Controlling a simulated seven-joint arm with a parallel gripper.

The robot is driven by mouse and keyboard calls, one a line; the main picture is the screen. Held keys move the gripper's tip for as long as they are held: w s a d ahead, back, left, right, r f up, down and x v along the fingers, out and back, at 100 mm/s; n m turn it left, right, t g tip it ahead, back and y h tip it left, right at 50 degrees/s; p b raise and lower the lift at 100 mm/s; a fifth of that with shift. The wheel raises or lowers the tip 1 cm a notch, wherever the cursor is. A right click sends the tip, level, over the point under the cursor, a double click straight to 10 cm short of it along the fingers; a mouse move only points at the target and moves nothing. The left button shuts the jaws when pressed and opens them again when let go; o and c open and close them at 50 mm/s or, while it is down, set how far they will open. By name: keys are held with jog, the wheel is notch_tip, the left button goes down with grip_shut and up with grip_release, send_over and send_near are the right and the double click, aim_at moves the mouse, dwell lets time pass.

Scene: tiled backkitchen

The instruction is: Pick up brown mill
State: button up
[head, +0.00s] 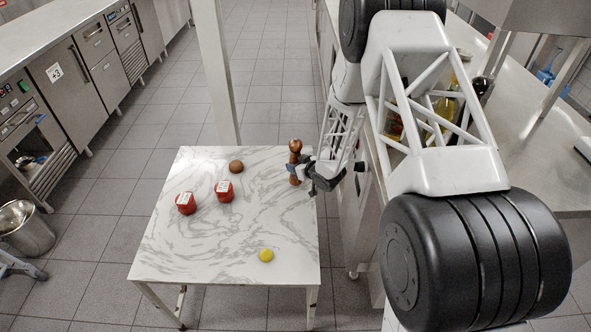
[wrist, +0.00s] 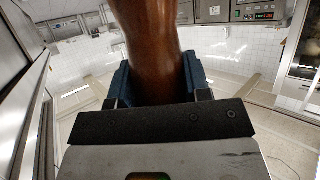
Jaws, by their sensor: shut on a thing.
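The brown mill (head: 295,147) stands upright near the far right corner of the marble-topped table (head: 243,241). My gripper (head: 297,170) reaches it from the right and is shut on its body, below the rounded top. In the wrist view the mill (wrist: 150,50) fills the gap between the blue finger pads of my gripper (wrist: 155,82), which touch it on both sides. The mill's top is out of the wrist view, and its lower part is hidden by my gripper there. I cannot tell whether its base touches the table.
Two red tins with white labels (head: 186,203) (head: 224,191) stand left of the mill. A brown round thing (head: 236,166) lies near the back edge and a yellow ball (head: 266,255) near the front. A steel counter (head: 530,130) with bottles is at the right. The table's middle is clear.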

jog(key=s+d+r, duration=0.1)
jog(key=s+d, duration=0.2)
jog(key=s, duration=1.2)
jog(key=shift+s+d+r, duration=0.2)
jog(key=shift+s+r, duration=0.15)
jog(key=shift+r, duration=0.05)
